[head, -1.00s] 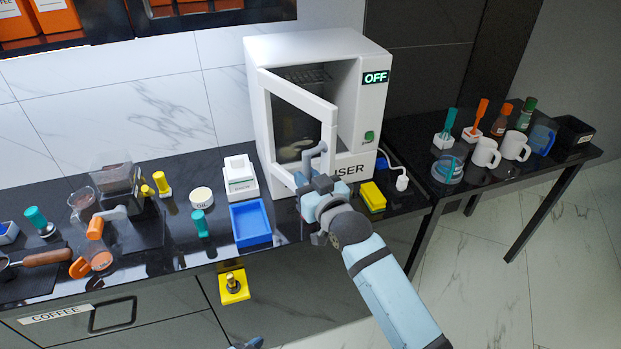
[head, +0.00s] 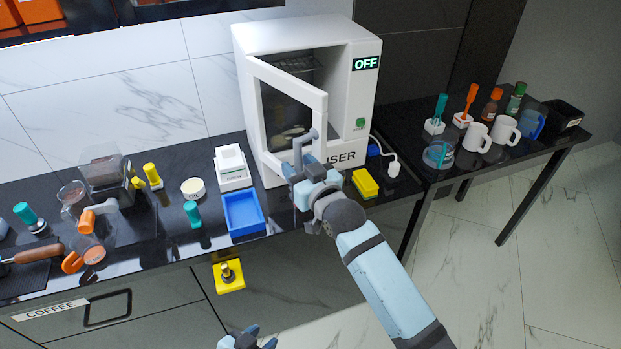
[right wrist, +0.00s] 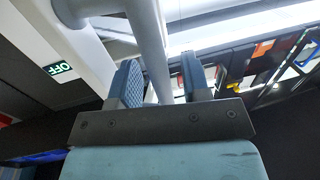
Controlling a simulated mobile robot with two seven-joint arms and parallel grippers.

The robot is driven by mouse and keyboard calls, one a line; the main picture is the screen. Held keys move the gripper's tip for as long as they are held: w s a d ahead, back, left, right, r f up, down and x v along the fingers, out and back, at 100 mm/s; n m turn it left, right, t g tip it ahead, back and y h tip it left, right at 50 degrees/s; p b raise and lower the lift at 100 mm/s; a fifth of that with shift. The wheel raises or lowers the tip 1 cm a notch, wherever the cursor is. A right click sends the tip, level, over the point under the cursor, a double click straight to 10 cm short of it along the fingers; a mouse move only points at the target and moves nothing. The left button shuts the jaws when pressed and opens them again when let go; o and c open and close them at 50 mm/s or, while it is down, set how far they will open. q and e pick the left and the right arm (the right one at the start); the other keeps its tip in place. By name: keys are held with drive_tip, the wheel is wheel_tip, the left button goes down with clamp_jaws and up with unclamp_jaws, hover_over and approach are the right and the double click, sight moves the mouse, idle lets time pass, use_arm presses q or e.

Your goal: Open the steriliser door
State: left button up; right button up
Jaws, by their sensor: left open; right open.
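The white steriliser (head: 355,90) stands on the black counter with its display reading OFF. Its framed glass door (head: 322,115) is ajar, swung partly out, with a dark interior and a rack visible behind it. A grey bar handle (head: 303,148) is on the door's right edge. My right gripper (head: 304,172) is at the lower part of the handle. In the right wrist view the handle bar (right wrist: 150,50) passes between the two open fingers (right wrist: 163,85). My left gripper (head: 247,340) is low at the bottom edge, partly cut off, open and away from the steriliser.
A blue tray (head: 243,213), a white scale (head: 231,167) and a yellow sponge (head: 365,184) sit near the door on the counter. Mugs (head: 476,138) and bottles stand on the right table. Coffee gear (head: 105,180) is at the left.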

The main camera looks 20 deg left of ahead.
drive_tip(key=b+v, duration=0.2)
drive_tip(key=v, duration=1.1)
drive_tip(key=shift+s+d, duration=0.1)
drive_tip(key=shift+s, duration=0.05)
